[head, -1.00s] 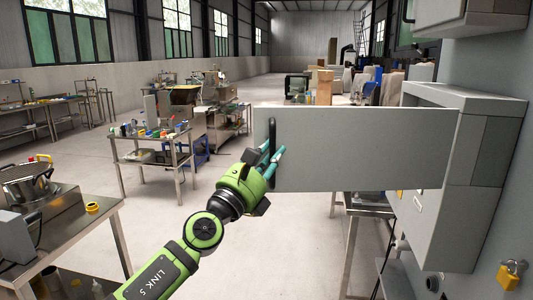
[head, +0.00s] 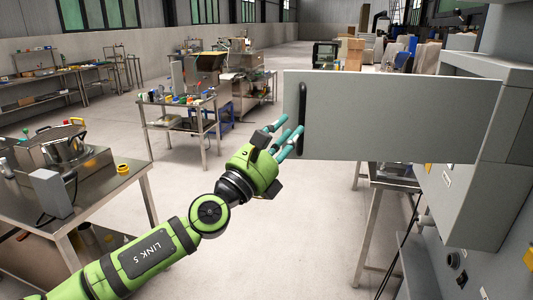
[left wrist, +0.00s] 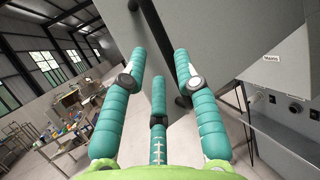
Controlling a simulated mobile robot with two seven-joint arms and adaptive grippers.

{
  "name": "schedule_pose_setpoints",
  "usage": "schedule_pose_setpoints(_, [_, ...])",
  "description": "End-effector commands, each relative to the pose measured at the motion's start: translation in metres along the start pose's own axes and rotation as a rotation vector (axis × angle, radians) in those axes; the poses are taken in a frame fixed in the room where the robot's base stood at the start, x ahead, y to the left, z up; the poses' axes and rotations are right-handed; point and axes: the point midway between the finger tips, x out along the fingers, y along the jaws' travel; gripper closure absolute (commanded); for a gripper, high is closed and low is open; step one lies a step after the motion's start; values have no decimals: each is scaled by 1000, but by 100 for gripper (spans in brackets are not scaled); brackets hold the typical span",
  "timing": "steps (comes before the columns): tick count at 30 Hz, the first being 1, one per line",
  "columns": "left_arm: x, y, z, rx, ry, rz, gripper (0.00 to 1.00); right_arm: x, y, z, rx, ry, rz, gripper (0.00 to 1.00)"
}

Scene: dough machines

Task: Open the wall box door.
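The wall box (head: 510,140) is a grey cabinet on the wall at the right of the head view. Its grey door (head: 400,118) stands swung out, reaching left from the box across the picture. A black upright bar handle (head: 303,100) is near the door's free left edge. My left gripper (head: 285,135) has its teal fingers spread, at the lower end of the handle and partly in front of the door. In the left wrist view the three fingers are apart, with the door (left wrist: 235,35) behind them. Whether a fingertip touches the handle cannot be told. My right gripper is out of view.
A steel table with a pot (head: 66,148) is at the left. A cart (head: 180,108) with coloured items stands farther back. A metal table (head: 390,178) is below the door. Open floor lies between them.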

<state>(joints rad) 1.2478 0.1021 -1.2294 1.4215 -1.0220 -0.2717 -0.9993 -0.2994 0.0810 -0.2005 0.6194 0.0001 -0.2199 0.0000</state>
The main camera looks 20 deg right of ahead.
Motion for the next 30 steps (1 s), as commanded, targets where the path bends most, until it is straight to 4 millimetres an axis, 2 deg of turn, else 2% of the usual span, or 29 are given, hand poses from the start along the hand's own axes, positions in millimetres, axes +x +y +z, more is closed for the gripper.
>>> schedule_pose_setpoints(1, [-11, 1, -1, 1, 4, 0, 70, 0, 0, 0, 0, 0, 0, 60])
schedule_pose_setpoints(6, [-42, 0, -1, -2, 3, 1, 70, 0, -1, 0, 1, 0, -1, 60])
schedule_pose_setpoints(12, [-65, 0, 0, -1, 1, 1, 70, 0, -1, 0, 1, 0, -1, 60])
schedule_pose_setpoints(30, [-69, 0, 0, 0, 0, 0, 70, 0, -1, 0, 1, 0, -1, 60])
